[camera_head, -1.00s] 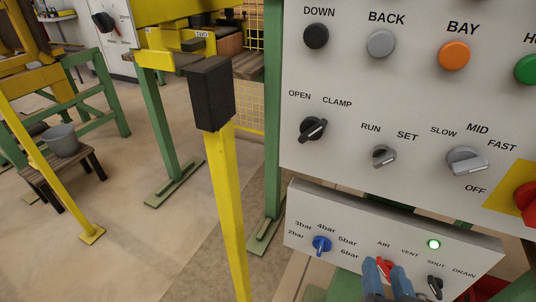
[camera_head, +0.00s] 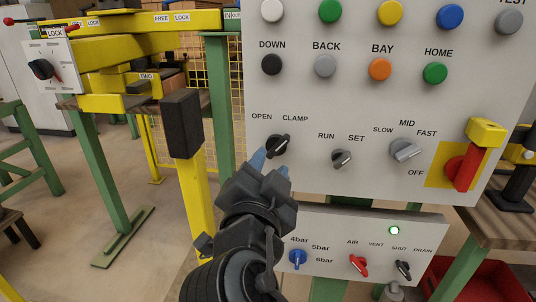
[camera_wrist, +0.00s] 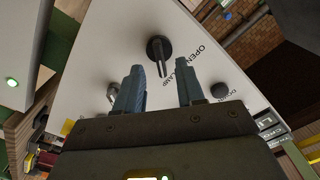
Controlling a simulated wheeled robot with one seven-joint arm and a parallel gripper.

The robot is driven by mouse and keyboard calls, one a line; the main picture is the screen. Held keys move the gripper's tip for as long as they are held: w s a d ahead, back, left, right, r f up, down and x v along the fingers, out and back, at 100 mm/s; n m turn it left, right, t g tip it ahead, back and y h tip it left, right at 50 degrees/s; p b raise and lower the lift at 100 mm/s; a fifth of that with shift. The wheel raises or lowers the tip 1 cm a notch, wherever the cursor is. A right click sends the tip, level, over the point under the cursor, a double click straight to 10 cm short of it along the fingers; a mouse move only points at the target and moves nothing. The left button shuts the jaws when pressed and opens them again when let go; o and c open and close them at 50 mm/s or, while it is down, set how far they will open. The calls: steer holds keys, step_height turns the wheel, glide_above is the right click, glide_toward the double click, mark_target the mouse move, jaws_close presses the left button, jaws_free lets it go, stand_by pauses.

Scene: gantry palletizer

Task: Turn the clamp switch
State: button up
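The clamp switch (camera_head: 279,145) is a black rotary knob on the light grey panel, below the words OPEN and CLAMP. Its bar handle slants toward the upper right, on the CLAMP side. My gripper (camera_head: 270,162) is just below and in front of it in the head view, with blue-grey fingers apart and nothing between them. In the wrist view the knob (camera_wrist: 159,50) lies just beyond the tips of my open gripper (camera_wrist: 160,70), centred between them. A gap seems to remain; contact is not visible.
To the right are the RUN/SET knob (camera_head: 341,158), the speed knob (camera_head: 405,150) and a red handle (camera_head: 464,172) on a yellow plate. Push buttons line the panel above. A lower box (camera_head: 330,268) has a blue pressure knob and small valves. A yellow post (camera_head: 198,210) stands left.

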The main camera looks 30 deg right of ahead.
mark_target(274, 152)
steer(key=shift+p+x, duration=0.35)
steer(key=shift+x, duration=1.7)
steer(key=shift+c, duration=0.3)
jaws_close()
